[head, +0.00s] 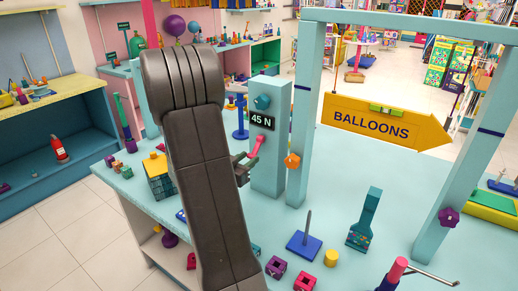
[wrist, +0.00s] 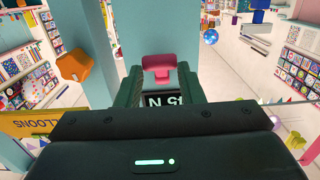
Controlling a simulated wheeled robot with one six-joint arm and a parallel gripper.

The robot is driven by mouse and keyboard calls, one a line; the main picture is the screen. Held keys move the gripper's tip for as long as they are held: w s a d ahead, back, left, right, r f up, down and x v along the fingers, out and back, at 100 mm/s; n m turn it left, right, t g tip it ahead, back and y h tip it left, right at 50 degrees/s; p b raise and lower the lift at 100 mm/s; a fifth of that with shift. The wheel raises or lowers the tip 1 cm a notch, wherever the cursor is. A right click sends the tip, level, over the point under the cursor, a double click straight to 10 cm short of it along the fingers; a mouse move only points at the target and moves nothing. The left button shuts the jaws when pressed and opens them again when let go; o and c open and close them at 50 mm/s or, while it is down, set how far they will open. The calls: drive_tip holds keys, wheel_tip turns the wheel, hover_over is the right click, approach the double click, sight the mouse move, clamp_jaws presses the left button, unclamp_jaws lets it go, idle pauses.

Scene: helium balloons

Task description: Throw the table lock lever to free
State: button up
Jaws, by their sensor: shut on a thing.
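In the wrist view the pink lever (wrist: 158,70) shows between the two dark green fingers of my gripper (wrist: 159,82), with the plate (wrist: 165,100) upside down behind. The gripper is shut on the lever. My arm hides part of the table, and the lever's pivot is not clear.
A light blue frame (head: 305,110) stands right of the post, with an orange knob (head: 292,160) on its leg and a yellow BALLOONS sign (head: 385,122) beyond. A blue base with a rod (head: 305,243), a yellow cylinder (head: 331,258) and a teal brush-shaped block (head: 364,220) stand on the table.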

drive_tip(key=shift+r, duration=0.1)
drive_tip(key=shift+s+a+r+p, duration=0.25)
drive_tip(key=shift+s+r+p, duration=0.1)
drive_tip(key=shift+r+p, duration=0.2)
drive_tip(key=shift+s+a+r+p, duration=0.2)
drive_tip(key=shift+r+p, duration=0.35)
drive_tip(key=shift+r, duration=0.25)
drive_tip(key=o, duration=0.9)
drive_tip(key=shift+f, duration=0.15)
drive_tip(key=shift+s+a, duration=0.1)
drive_tip(key=shift+s, duration=0.05)
drive_tip(key=shift+v, duration=1.85)
